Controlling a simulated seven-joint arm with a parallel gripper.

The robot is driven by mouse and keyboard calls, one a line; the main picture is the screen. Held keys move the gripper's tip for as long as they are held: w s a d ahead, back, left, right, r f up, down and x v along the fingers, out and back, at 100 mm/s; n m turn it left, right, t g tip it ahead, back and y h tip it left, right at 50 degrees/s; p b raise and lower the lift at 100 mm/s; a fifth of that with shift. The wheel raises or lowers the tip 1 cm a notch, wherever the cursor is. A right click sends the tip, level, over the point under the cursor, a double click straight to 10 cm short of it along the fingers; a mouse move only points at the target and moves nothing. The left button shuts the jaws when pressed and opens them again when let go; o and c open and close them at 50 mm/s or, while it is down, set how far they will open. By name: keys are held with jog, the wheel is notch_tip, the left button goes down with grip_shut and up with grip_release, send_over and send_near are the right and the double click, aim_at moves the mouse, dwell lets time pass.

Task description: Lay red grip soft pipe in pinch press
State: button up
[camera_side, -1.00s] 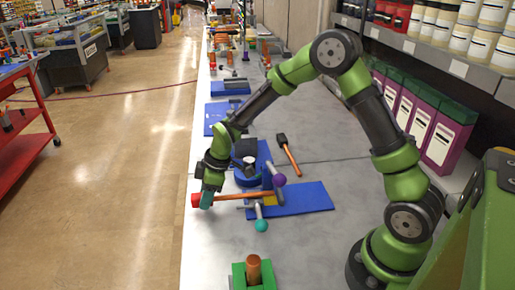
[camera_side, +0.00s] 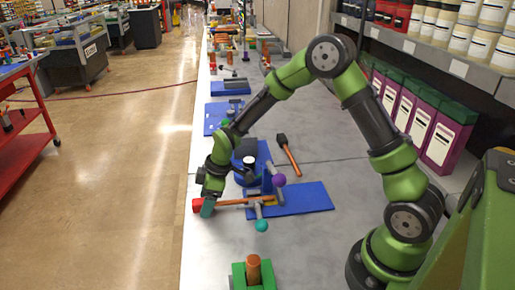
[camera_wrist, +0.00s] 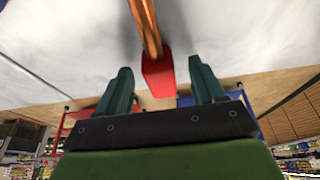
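The orange soft pipe (camera_side: 240,201) has a red grip (camera_side: 197,205) at its left end, out near the bench's left edge. Its right part lies across the pinch press, between the purple-ball handle (camera_side: 279,180) and the teal-ball handle (camera_side: 262,225). The press stands on a blue plate (camera_side: 305,198). The press does not show clearly there.
A black-headed hammer (camera_side: 288,153) with an orange handle lies behind the press. A green block with an orange peg (camera_side: 253,272) stands at the front. More blue plates (camera_side: 220,116) lie farther back. The bench right of the press is clear.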

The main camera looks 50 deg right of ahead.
jog(key=v, duration=1.7)
jog(key=s+r+m+t, duration=0.2)
jog(key=s+r+m, duration=0.2)
jog(key=s, duration=0.5)
jog(key=s+r+m+t, duration=0.2)
jog(key=s+r+m, duration=0.2)
jog(key=s+m, duration=0.5)
jog(key=shift+s+h, duration=0.4)
jog(key=shift+s, duration=0.25)
